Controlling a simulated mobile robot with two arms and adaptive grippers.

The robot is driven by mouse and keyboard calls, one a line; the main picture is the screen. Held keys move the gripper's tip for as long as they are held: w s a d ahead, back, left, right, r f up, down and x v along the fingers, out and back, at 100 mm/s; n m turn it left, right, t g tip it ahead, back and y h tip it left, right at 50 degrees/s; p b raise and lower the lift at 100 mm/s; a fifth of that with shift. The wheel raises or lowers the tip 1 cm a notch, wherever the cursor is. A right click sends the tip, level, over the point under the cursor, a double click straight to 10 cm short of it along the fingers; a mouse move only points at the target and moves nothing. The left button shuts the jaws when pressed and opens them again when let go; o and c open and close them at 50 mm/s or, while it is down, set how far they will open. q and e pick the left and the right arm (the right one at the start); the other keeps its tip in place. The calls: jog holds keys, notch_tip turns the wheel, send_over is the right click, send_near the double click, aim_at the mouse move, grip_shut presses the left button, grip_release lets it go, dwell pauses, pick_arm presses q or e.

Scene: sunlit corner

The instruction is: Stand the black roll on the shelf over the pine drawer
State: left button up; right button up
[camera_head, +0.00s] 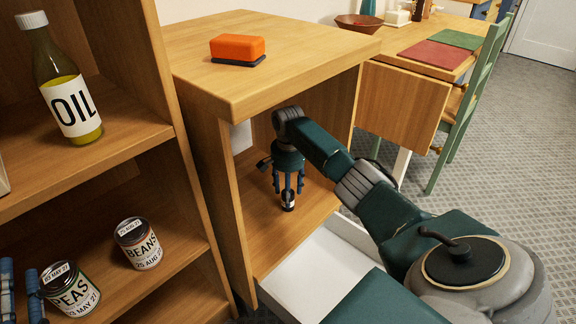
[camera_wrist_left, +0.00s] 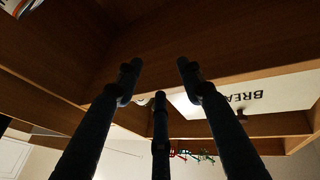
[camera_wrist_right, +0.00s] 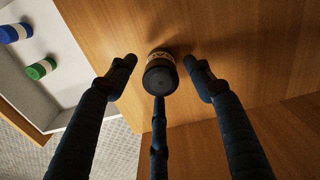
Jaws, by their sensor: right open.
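The black roll (camera_head: 288,206), dark with a pale label, stands upright on the shelf floor (camera_head: 262,232) of the open compartment above the pulled-out drawer (camera_head: 318,268). My right gripper (camera_head: 288,184) reaches down into this compartment, its fingers above and around the roll. In the right wrist view the roll (camera_wrist_right: 160,78) lies between the spread fingertips (camera_wrist_right: 161,78), with gaps visible on both sides. My left gripper (camera_head: 24,290) shows partly at the lower left, near the peas jar. In the left wrist view its fingers (camera_wrist_left: 158,80) are apart and empty.
A blue roll (camera_wrist_right: 14,33) and a green roll (camera_wrist_right: 40,69) lie in the white drawer. An orange-and-dark block (camera_head: 237,48) sits on the cabinet top. The left bookcase holds an oil bottle (camera_head: 68,100), a beans jar (camera_head: 138,243) and a peas jar (camera_head: 70,289).

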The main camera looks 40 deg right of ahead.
notch_tip(320, 180, up, 5)
jog(key=shift+r+p, duration=0.1)
jog(key=shift+p, duration=0.85)
pick_arm(q)
jog(key=s+a+f+g+y+p, duration=0.1)
jog(key=f+g, duration=0.4)
jog(key=f, duration=0.5)
jog(key=s+a+f+g+y+p, duration=0.1)
jog(key=s+f+g, duration=0.4)
jog(key=f, duration=0.6)
jog(key=shift+a+g+y, duration=0.5)
jog(key=shift+a+y, duration=0.2)
jog(key=shift+a, duration=0.45)
pick_arm(e)
notch_tip(320, 180, up, 6)
